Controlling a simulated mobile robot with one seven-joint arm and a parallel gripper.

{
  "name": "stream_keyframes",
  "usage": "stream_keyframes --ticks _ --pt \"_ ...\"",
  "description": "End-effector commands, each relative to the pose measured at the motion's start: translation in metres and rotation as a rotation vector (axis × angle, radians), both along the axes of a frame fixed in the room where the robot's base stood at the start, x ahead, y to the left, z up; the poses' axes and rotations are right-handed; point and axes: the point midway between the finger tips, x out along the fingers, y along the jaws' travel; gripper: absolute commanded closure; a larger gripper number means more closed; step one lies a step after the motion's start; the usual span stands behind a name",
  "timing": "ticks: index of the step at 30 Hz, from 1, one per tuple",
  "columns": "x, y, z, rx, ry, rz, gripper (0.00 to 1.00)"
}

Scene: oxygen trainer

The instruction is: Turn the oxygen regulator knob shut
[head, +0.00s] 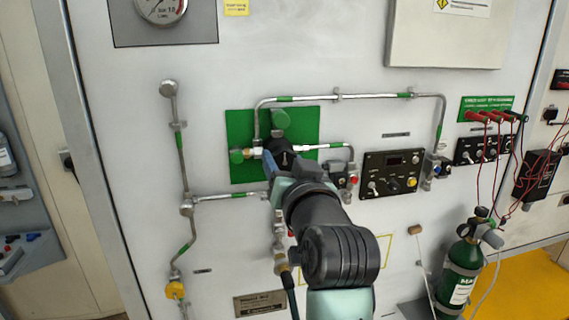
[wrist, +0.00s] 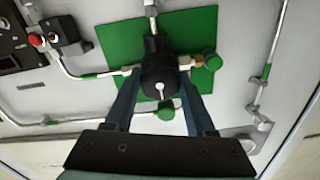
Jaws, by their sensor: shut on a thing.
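A black round knob (wrist: 160,72) with a white pointer mark sits in front of the green panel (wrist: 192,22) on the wall. My gripper (wrist: 161,82) has one blue finger on each side of this knob and is shut on it. In the wrist view the pointer runs roughly up and down the picture. In the head view my gripper (head: 281,160) and arm hide most of the knob in front of the green panel (head: 305,125).
Metal pipes (head: 345,96) with green bands surround the panel. A black switch box (head: 392,173) and small valves sit to the right. A pressure gauge (head: 160,8) is at the top left. A green gas cylinder (head: 460,275) stands at the lower right.

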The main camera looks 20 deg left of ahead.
Motion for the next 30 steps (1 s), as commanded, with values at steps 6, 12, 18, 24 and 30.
stream_keyframes --ticks 6,12,18,24,30 --pt "0.000 0.000 -0.002 -0.006 0.003 0.000 1.00" --pt "0.000 0.000 -0.002 -0.004 0.002 0.000 0.15" --pt "0.000 0.000 -0.001 -0.002 0.001 0.000 0.15" --pt "-0.005 -0.004 -0.001 0.000 -0.001 -0.001 0.15" --pt "-0.030 -0.021 -0.003 -0.001 -0.001 -0.002 0.15"
